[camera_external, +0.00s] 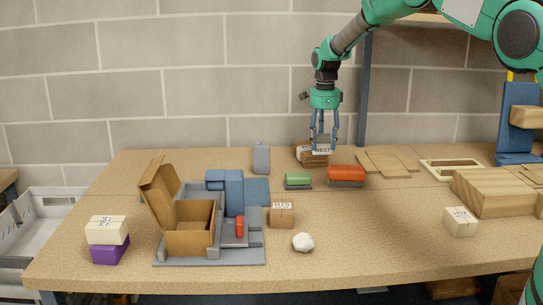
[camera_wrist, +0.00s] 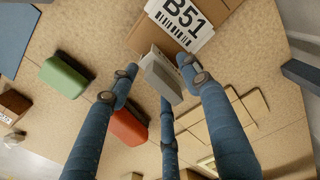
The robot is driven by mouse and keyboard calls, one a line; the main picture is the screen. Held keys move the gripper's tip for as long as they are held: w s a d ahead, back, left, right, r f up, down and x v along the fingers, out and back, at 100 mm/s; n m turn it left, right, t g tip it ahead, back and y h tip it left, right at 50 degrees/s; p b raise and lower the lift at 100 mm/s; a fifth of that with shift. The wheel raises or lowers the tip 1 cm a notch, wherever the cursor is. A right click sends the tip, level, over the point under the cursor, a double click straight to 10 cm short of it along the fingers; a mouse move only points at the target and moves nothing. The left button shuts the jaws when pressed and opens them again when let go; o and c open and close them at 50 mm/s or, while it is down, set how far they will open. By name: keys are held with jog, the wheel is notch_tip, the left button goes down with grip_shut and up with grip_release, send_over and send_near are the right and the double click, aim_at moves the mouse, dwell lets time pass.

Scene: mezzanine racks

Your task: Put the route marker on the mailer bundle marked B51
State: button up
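The mailer bundle (camera_external: 303,158) is a stack of brown mailers at the back of the table; in the wrist view its white B51 label (camera_wrist: 186,18) shows at the top. My gripper (camera_external: 323,146) points down over the bundle. In the wrist view its blue fingers (camera_wrist: 160,72) surround a pale grey-white block, which I take as the route marker (camera_wrist: 160,76). In the external view a white face reading WEST (camera_external: 322,152) shows between the fingertips. The fingers appear closed on the block. Whether its underside touches the bundle is hidden.
A green block (camera_external: 298,179) and a red-orange block (camera_external: 346,174) stand just in front. Flat cardboard pieces (camera_external: 390,164) lie to the right. An open brown box (camera_external: 190,228) stands in a grey fixture at left. A small labelled box (camera_external: 281,213) and white lump (camera_external: 303,242) lie nearer.

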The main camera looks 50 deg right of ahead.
aim_at(323, 135)
jog(key=shift+r, duration=0.1)
notch_tip(323, 135, up, 12)
jog(key=shift+b, duration=0.3)
dwell(0.5)
dwell(0.5)
